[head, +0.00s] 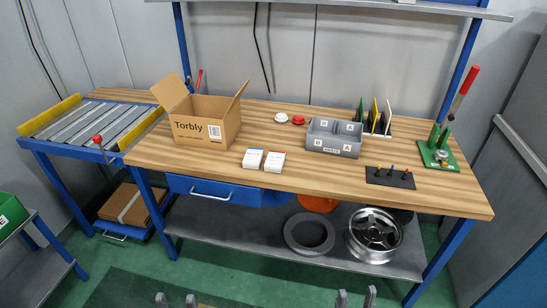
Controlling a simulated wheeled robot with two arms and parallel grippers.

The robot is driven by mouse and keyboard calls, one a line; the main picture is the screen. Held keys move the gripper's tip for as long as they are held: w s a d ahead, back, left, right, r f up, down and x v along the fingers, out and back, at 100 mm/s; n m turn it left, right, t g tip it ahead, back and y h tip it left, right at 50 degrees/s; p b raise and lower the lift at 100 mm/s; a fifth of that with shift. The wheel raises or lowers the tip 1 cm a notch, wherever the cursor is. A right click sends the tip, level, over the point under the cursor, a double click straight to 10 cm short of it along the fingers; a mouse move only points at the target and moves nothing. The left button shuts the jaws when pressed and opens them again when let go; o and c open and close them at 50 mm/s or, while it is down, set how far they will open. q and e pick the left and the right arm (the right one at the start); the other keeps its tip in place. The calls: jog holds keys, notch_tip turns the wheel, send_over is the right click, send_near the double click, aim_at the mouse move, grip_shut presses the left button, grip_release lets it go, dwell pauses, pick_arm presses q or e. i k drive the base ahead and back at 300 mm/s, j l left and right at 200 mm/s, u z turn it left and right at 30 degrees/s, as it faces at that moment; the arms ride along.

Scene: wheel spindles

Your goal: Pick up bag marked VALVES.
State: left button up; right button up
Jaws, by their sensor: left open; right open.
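Two small white packets lie side by side near the front edge of the wooden bench. The left packet (253,158) has a blue top strip and the right packet (274,162) has a red one. Their print is too small to read, so I cannot tell which is marked VALVES. My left gripper (176,300) shows only its two fingertips at the bottom edge, spread apart and empty. My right gripper (356,298) shows the same way further right, open and empty. Both are well short of the bench and touch nothing.
An open Torbly carton (200,130) stands left of the packets. A grey divided bin (334,137) and a black peg board (390,177) stand to the right. A green lever press (437,150) is at the far right. The bench front (330,190) is clear between packets and peg board.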

aim_at(275, 161)
jog(key=i+l, duration=0.35)
jog(key=i+l+u, duration=0.1)
jog(key=i+l, duration=0.2)
jog(key=l, duration=0.25)
jog(key=i+l, duration=0.3)
jog(key=l, duration=0.2)
